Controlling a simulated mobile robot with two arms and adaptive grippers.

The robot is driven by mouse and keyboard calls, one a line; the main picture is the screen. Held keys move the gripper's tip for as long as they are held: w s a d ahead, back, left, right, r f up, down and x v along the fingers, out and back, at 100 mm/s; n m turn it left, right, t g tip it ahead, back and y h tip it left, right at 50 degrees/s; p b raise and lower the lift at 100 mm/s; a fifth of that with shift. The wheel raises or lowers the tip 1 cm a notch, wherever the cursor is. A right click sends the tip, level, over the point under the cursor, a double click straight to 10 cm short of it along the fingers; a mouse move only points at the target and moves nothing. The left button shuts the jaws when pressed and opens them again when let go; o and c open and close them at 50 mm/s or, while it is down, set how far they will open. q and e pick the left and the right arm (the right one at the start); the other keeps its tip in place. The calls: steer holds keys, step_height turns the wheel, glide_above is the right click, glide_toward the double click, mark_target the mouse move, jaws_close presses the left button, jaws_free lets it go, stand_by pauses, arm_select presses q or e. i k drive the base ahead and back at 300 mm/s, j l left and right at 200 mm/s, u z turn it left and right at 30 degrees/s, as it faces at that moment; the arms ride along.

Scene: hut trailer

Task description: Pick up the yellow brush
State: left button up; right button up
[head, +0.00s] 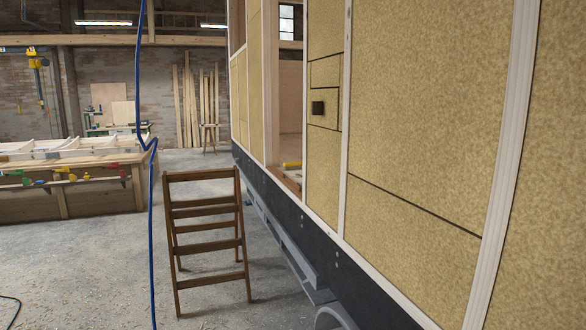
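A small yellow item (292,164) lies low in the door opening of the trailer, near the sill, right of the picture's middle. It may be the yellow brush, but it is too small and partly cut off by the wall frame to tell. Neither of my grippers shows in the head view.
The trailer wall (430,130) fills the right side. A blue hose (152,230) hangs down on the left. A long workbench (95,205) stands further left. Open floor lies between bench and ladder.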

mark_target(294, 165)
steer(key=u, duration=0.1)
steer(key=i+u, duration=0.15)
steer(key=i, duration=3.15)
